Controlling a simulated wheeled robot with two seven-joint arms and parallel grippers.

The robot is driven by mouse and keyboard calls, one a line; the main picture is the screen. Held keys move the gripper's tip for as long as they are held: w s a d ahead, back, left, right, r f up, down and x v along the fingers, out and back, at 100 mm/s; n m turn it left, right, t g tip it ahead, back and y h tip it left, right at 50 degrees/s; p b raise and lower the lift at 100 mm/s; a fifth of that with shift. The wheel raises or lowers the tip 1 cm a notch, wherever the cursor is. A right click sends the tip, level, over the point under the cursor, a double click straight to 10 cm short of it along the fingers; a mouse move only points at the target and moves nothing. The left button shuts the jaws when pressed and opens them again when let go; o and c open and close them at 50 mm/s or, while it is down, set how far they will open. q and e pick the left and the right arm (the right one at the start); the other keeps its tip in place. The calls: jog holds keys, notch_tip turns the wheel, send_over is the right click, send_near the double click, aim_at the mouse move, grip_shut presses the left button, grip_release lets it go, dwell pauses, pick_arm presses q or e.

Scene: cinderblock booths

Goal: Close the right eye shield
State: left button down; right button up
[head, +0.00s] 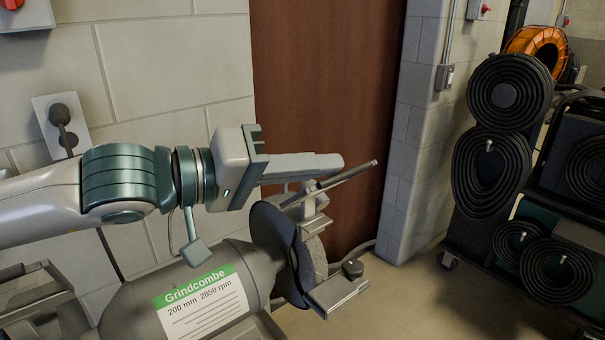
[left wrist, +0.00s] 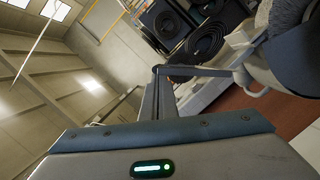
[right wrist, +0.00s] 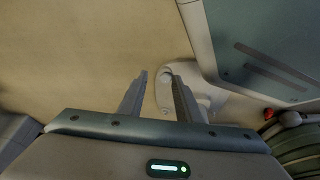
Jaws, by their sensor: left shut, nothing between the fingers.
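The bench grinder (head: 190,294) has a grey motor body with a green Grindcombe label. Its grinding wheel (head: 313,262) is at the right end, partly covered by a dark guard (head: 270,235). The eye shield (head: 346,175) is a thin plate seen nearly edge-on above the wheel, its outer end tilted up to the right. It also shows in the left wrist view (left wrist: 198,71). My left gripper (head: 340,161) is shut and empty, its fingertips close by the shield. I cannot tell whether they touch. My right gripper (right wrist: 156,74) shows only in its wrist view, open and empty.
A tool rest (head: 338,293) juts out below the wheel. A brown door panel (head: 325,90) and a cinderblock wall (head: 165,65) stand behind. A rack with black coiled hoses (head: 508,92) is at the right. Floor between grinder and rack looks clear.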

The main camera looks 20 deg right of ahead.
aim_at(316, 188)
pick_arm(q)
jog(key=shift+s+d+f+m+b, duration=0.15)
jog(key=shift+s+f+m+b, duration=0.15)
jog(key=shift+b, duration=0.35)
jog(key=b, duration=0.2)
jog(key=s+f+m+b, duration=0.1)
jog(key=b, duration=0.1)
jog(key=shift+d, duration=0.2)
jog(key=b, duration=0.1)
jog(key=m+b, duration=0.1)
jog(key=shift+s+d+f+t+y+b, duration=0.1)
jog(key=shift+s+f+t+y+b, duration=0.2)
jog(key=shift+y+b, duration=0.1)
jog(key=shift+m, duration=0.3)
pick_arm(e)
notch_tip(316, 188, up, 18)
jog(key=shift+g, duration=0.4)
jog(key=shift+r, duration=0.1)
